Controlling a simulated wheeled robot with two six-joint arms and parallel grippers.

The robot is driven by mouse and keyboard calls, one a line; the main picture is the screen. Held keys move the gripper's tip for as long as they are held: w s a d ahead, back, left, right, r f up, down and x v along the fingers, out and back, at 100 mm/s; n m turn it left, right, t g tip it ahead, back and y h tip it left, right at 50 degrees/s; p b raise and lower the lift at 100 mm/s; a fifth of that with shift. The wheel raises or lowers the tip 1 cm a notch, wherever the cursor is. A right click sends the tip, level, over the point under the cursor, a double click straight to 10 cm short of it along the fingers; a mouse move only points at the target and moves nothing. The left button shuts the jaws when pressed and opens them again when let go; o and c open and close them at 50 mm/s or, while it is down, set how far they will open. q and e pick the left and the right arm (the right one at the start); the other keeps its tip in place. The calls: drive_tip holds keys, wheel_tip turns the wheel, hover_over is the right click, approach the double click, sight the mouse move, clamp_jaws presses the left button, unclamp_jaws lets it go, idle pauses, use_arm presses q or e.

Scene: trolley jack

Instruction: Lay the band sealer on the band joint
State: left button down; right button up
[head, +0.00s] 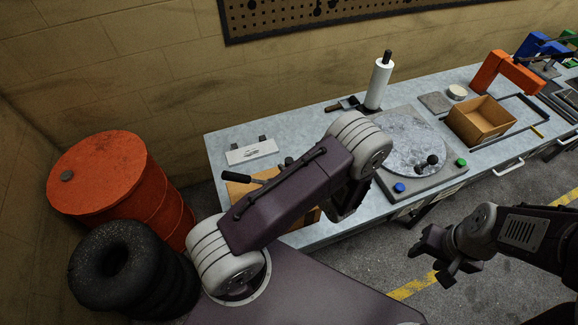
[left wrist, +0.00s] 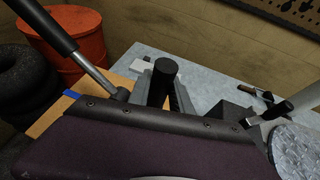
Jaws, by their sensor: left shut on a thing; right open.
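The band sealer's black lever grip (head: 237,178) shows in the head view at the left end of the bench, left of my raised left arm. In the left wrist view the sealer's grip and metal shaft (left wrist: 98,77) run in from the upper left. My left gripper (left wrist: 170,92) is shut on the sealer, with a black cylindrical part standing up at the fingers; my arm hides it in the head view. A brown carton (head: 238,193) lies below the sealer; it also shows in the left wrist view (left wrist: 97,100). I cannot make out the band joint. My right gripper (head: 438,258) is open and empty, off the bench front.
A turntable (head: 400,143) with blue and green buttons and a white roll (head: 378,85) stand right of my left arm. A white plate (head: 250,152) lies behind the carton. An open brown box (head: 482,122) is further right. An orange drum (head: 120,185) and black tyres (head: 125,270) stand left.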

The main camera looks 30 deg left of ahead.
use_arm(q)
drive_tip(key=shift+f, duration=0.15)
drive_tip(key=c, duration=1.1)
unclamp_jaws()
drive_tip(key=shift+s+f, duration=0.1)
drive_tip(key=shift+s, duration=0.05)
drive_tip(key=b+v, duration=0.3)
drive_tip(key=v, duration=0.6)
drive_tip(key=shift+d, duration=0.1)
